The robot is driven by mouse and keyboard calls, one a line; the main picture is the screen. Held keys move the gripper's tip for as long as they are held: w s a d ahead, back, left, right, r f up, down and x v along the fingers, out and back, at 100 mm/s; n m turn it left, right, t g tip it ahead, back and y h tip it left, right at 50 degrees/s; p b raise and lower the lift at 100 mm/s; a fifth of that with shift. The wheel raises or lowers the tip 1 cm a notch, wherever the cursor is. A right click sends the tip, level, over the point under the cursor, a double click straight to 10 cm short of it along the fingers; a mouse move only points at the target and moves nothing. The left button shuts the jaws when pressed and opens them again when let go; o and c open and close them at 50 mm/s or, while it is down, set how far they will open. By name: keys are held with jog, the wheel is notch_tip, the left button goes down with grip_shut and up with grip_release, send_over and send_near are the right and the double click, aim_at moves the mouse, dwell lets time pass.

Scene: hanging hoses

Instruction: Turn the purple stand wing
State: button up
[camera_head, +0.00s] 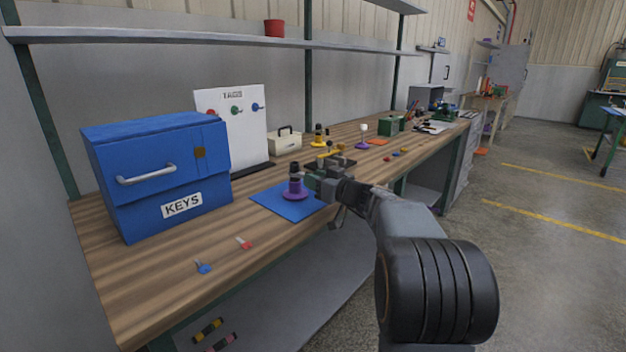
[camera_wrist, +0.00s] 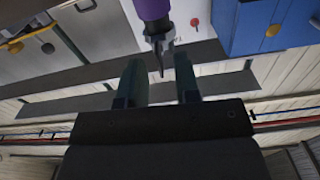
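A purple stand (camera_head: 295,190) with a dark upright top stands on a blue mat (camera_head: 276,205) on the workbench. In the wrist view its purple part (camera_wrist: 152,9) comes in from the top edge, with a dark grey piece (camera_wrist: 160,38) tapering to a thin tip. My gripper (camera_head: 308,181) is right beside the stand, on its right side. In the wrist view my gripper (camera_wrist: 158,68) has its two fingers well apart, with the grey tip showing in the gap between them. I cannot tell whether either finger touches it.
A blue KEYS cabinet (camera_head: 160,172) stands at the left, near a white TAGS board (camera_head: 231,125). Blue (camera_head: 203,267) and red (camera_head: 244,243) small items lie in front. Another purple-based piece with a white top (camera_head: 362,138) and a yellow-based one (camera_head: 319,141) stand farther back.

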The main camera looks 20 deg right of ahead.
jog(key=shift+w+a, duration=0.2)
jog(key=shift+w, duration=0.1)
grip_shut()
